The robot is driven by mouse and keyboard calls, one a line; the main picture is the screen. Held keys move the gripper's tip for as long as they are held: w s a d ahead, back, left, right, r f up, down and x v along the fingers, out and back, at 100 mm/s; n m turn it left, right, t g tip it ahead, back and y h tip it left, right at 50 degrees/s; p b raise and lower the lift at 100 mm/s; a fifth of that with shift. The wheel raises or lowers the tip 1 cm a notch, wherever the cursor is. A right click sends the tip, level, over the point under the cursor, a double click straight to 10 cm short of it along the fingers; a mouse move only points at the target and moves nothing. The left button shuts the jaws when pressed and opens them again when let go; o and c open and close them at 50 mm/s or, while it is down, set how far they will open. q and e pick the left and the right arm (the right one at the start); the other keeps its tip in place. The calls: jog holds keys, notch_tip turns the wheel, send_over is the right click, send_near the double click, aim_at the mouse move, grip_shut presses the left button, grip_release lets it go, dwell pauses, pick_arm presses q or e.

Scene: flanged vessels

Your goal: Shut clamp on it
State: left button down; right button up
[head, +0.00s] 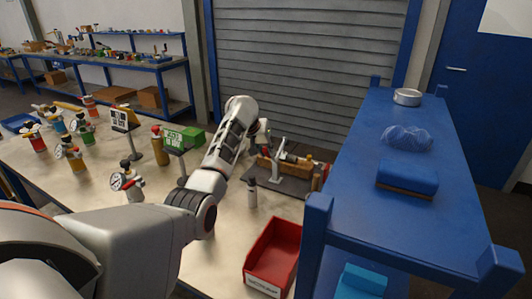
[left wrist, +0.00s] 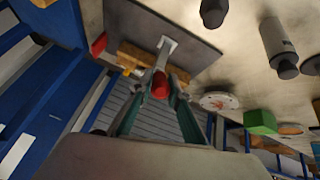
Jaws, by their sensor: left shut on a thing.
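The clamp (head: 277,168) is a light metal piece standing on a dark plate (head: 262,182) at the right end of the bench. In the left wrist view its metal arm (left wrist: 165,50) ends in a red grip (left wrist: 160,86). My left gripper (head: 262,142) reaches over the plate from behind the clamp. In the left wrist view its two green fingers (left wrist: 160,92) are closed around the red grip. A wooden block (head: 303,166) lies beside the clamp on the plate and also shows in the left wrist view (left wrist: 135,58). My right gripper is not in view.
A red bin (head: 272,262) stands in front of the plate, and a small grey-white bottle (head: 252,192) stands near it. A blue shelf (head: 385,185) borders the right side. Several flanged vessels and gauges (head: 127,182) crowd the left.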

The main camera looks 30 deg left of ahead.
pick_arm(q)
jog(key=c, duration=1.9)
grip_release()
jog(key=shift+r, duration=0.1)
jog(key=v, duration=1.2)
